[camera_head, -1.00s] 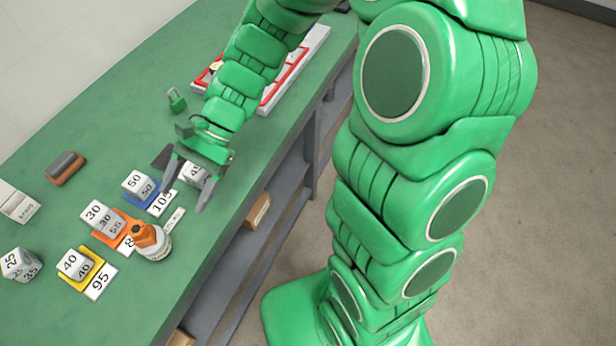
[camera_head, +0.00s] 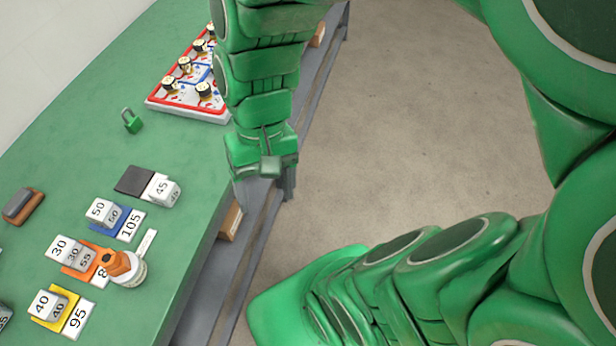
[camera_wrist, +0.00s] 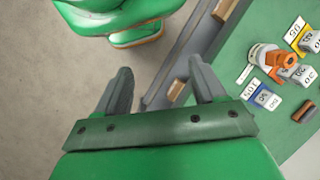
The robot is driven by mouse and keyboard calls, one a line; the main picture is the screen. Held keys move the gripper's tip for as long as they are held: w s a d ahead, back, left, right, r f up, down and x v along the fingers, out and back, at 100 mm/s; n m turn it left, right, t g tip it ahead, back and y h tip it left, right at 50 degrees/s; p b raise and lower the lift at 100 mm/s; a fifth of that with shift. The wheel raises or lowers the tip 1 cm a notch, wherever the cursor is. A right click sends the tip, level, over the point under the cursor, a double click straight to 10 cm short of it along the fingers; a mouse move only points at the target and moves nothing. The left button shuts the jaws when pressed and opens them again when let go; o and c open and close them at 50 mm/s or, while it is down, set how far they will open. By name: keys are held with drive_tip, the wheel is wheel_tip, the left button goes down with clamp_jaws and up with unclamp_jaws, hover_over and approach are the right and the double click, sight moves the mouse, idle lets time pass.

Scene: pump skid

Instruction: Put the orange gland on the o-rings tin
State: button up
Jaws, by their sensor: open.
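The orange gland (camera_head: 119,264) sits on top of a white round tin (camera_head: 134,278) near the bench's front edge. The tin's label cannot be read here, so I cannot tell whether it is the o-rings tin. The gland (camera_wrist: 273,57) and the tin (camera_wrist: 257,52) also show at the right of the wrist view, touching. My gripper (camera_head: 264,196) is open and empty. It hangs beyond the bench's front edge, well apart from the gland, with its fingers pointing down. In the wrist view, nothing is between the fingers (camera_wrist: 160,82).
Numbered white blocks stand on or by coloured cards, including blue (camera_head: 107,218) and yellow (camera_head: 45,318). A green padlock (camera_head: 131,121), a brown-based eraser-like block (camera_head: 22,205) and a red-edged tray (camera_head: 190,95) lie on the green bench (camera_head: 70,150). A shelf with small boxes (camera_head: 231,222) is below.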

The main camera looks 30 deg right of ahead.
drive_tip(key=s+d+r+t+h, duration=0.1)
drive_tip(key=s+d+r+h, duration=0.1)
drive_tip(key=d, duration=0.4)
drive_tip(key=shift+s+d+n, duration=0.15)
drive_tip(key=shift+s+n, duration=0.25)
drive_tip(key=shift+s, duration=0.15)
